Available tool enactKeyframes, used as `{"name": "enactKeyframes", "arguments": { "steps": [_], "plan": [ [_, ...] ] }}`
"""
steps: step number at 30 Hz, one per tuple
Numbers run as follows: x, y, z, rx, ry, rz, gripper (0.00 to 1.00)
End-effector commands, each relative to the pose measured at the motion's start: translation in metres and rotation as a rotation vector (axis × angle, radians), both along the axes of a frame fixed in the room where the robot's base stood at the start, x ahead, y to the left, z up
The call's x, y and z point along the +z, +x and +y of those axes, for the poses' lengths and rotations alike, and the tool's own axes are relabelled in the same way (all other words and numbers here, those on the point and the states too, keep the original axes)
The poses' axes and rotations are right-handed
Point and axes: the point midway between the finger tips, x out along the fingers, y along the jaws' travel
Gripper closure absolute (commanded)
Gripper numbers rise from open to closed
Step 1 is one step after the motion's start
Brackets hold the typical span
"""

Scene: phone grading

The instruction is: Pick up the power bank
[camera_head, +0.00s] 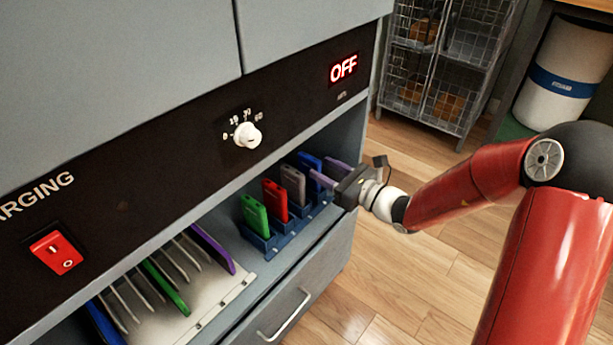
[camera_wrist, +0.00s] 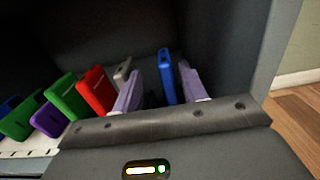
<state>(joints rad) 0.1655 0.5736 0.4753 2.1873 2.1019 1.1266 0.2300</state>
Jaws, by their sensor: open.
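Upright slabs, apparently power banks, stand in a blue holder (camera_head: 262,243) in the cabinet bay: a green one (camera_head: 253,214), a red one (camera_head: 275,200), a grey one (camera_head: 293,184) and a blue one (camera_head: 308,161). My gripper (camera_head: 321,168) reaches into the bay from the right. Its two pale purple fingers are apart. In the wrist view, the blue power bank (camera_wrist: 166,76) stands between the fingers of my gripper (camera_wrist: 160,76), with gaps visible on both sides. The grey one (camera_wrist: 123,71) is partly hidden behind the left finger; the red one (camera_wrist: 96,91) and green one (camera_wrist: 68,98) are farther left.
Left of the holder, a white rack (camera_head: 215,300) holds green, purple and blue phones. The bay's right wall (camera_wrist: 270,55) is close to my gripper. A control panel with a white knob (camera_head: 247,135), red switch (camera_head: 56,253) and "OFF" display (camera_head: 343,68) is above. A drawer (camera_head: 305,290) is below.

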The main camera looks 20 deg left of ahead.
Motion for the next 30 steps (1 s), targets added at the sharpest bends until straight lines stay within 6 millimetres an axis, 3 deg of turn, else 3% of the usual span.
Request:
{"name": "enactKeyframes", "arguments": {
  "steps": [16, 26, 30],
  "plan": [
    [-0.007, 0.032, 0.061, 0.005, -0.001, -0.003, 0.57],
    [-0.007, 0.035, 0.067, 0.002, -0.002, -0.002, 0.57],
    [-0.007, 0.035, 0.067, 0.002, -0.002, -0.002, 0.76]
  ]
}}
